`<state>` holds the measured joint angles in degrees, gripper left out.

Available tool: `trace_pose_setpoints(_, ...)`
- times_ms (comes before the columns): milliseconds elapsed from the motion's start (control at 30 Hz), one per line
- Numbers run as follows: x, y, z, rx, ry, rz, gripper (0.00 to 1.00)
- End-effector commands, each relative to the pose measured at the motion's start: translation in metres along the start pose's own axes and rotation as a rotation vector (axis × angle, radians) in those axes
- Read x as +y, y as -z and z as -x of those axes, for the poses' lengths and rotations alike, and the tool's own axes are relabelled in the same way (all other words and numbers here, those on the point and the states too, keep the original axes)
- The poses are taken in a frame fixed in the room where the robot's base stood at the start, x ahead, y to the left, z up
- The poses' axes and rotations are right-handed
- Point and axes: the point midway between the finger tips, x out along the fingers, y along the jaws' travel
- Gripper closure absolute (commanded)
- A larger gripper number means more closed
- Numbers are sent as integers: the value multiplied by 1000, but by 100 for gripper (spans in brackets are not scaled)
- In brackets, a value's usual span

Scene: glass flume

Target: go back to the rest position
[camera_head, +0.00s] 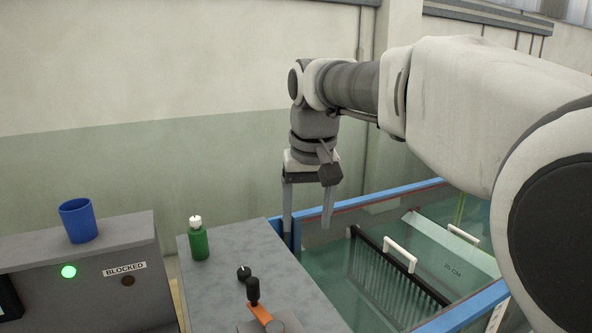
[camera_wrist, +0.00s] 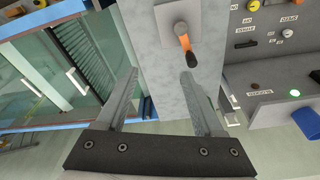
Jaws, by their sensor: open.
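My gripper (camera_head: 308,222) is open, with its two fingers pointing down and apart. It hangs over the corner where the grey worktop meets the blue flume rim. In the wrist view my gripper (camera_wrist: 160,75) has nothing between its fingers, and the grey worktop (camera_wrist: 150,60) lies below. My arm reaches in from the right and bends down at the wrist.
The glass flume (camera_head: 400,188) holds a black slatted rack (camera_head: 385,262) and white handles. A blue cup (camera_head: 78,220) stands on the console (camera_head: 40,245) at left.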

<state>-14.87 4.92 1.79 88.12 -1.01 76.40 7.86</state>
Motion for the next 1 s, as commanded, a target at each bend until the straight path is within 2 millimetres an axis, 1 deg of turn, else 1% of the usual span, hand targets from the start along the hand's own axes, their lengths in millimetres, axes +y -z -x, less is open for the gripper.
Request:
trace_pose_setpoints(33, 11, -16, 5, 23, -2, -14, 31)
trace_pose_setpoints(133, 29, -45, 8, 63, -6, -32, 31)
trace_pose_setpoints(267, 48, -84, 7, 116, -14, -56, 31)
trace_pose_setpoints(400, 66, -128, -2, 170, -25, -84, 31)
trace_pose_setpoints(467, 72, -147, -7, 195, -30, -94, 31)
trace_pose_setpoints(500, 76, -160, -12, 211, -34, -102, 31)
trace_pose_setpoints(600, 83, -188, -25, 248, -44, -119, 31)
trace_pose_setpoints(700, 88, -210, -38, 275, -52, -132, 31)
trace_pose_setpoints(800, 90, -225, -47, 295, -58, -140, 31)
trace_pose_setpoints(900, 92, -232, -52, 307, -62, -145, 31)
trace_pose_setpoints(1000, 92, -235, -55, 308, -63, -146, 31)
